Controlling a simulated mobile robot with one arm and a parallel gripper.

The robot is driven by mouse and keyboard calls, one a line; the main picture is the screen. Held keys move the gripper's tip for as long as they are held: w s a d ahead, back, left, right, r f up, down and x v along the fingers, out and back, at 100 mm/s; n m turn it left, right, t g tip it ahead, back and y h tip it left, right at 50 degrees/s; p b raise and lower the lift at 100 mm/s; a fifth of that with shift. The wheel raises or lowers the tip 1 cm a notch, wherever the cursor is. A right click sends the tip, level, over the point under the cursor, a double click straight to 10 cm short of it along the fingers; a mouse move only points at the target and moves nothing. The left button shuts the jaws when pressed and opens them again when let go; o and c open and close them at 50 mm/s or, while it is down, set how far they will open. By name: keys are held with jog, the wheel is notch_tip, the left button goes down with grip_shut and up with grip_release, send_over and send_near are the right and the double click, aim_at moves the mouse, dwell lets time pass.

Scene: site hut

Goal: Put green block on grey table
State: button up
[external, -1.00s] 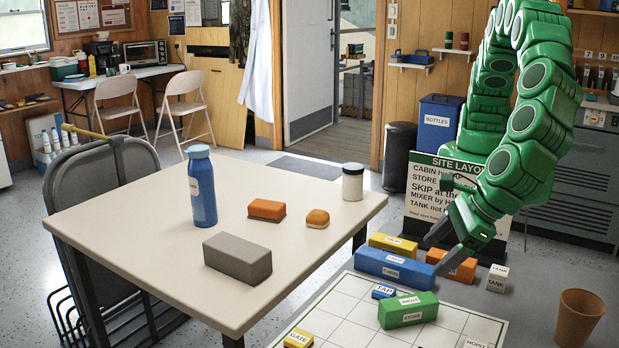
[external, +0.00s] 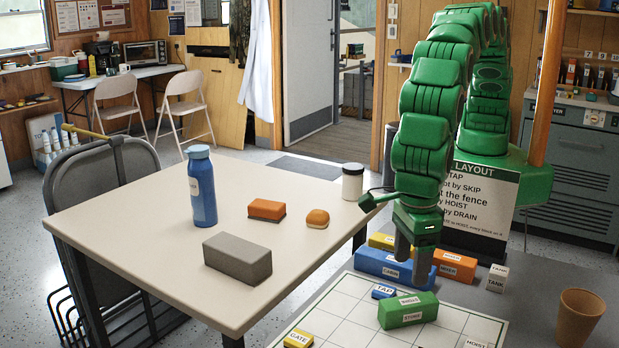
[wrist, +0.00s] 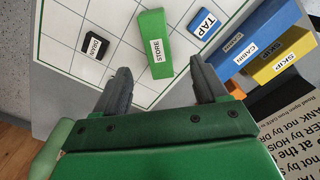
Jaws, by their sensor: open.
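The green block (external: 408,311), labelled STORE, lies on the white gridded board (external: 357,315) on the grey table (external: 548,318). It also shows in the wrist view (wrist: 154,42), ahead of my fingers and roughly between their lines. My gripper (external: 413,272) is open and empty, pointing down above and behind the green block, near the blue CABIN block. In the wrist view the two dark fingers (wrist: 160,88) are spread wide apart. The grey table's bare surface shows around the board's right side.
The blue CABIN block (external: 382,265), yellow SKIP block (external: 392,243), orange MIXER block (external: 455,265) and TANK block (external: 496,279) stand behind the board. A blue TAP block (external: 383,291) sits beside the green block. A brown cup (external: 579,316) stands right. A cream table (external: 130,228) is left.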

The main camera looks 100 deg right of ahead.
aim_at(409, 301)
jog(key=shift+f, duration=2.3)
jog(key=shift+s+a+f, duration=0.15)
jog(key=shift+s+f, duration=0.05)
jog(key=shift+f, duration=0.95)
jog(key=shift+s+a+f, duration=0.1)
jog(key=shift+s+f, duration=0.05)
jog(key=shift+f, duration=0.95)
jog(key=shift+w+f, duration=0.1)
jog(key=shift+f, duration=0.3)
jog(key=c, duration=1.2)
jog(key=shift+r, duration=0.15)
